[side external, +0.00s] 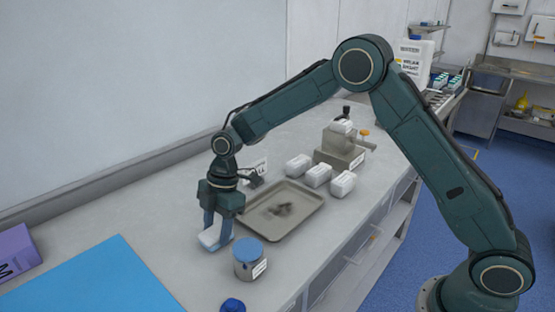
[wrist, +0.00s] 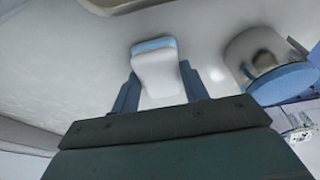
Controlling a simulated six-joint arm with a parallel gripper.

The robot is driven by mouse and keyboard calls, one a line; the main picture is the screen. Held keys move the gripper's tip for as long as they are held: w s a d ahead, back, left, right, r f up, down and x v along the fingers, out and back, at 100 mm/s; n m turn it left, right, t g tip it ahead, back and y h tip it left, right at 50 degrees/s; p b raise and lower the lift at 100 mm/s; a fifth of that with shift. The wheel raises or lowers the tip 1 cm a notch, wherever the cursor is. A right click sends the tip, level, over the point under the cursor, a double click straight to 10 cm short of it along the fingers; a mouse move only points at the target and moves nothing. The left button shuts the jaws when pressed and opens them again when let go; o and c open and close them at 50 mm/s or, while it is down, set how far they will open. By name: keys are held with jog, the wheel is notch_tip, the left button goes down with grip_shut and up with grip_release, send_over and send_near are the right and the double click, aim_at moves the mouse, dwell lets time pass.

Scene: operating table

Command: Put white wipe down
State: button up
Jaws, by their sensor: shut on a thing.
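The white wipe (side external: 210,238) is a small white block with a blue edge. It is between the blue fingers of my gripper (side external: 216,232), low over the counter beside the metal tray. In the wrist view the wipe (wrist: 157,72) shows between the two fingers of my gripper (wrist: 160,84), which is shut on it. I cannot tell whether the wipe touches the counter.
A metal tray (side external: 308,198) with a dark stain lies behind the gripper. A blue-lidded jar (side external: 249,266) stands close to its right. Several white packs (side external: 318,175) sit past the tray. A blue mat (side external: 90,285) lies at front left. The counter (side external: 150,225) left of the gripper is clear.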

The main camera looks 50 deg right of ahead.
jog(key=o, duration=0.9)
jog(key=shift+f, duration=0.15)
jog(key=v, duration=1.2)
jog(key=shift+r, duration=0.25)
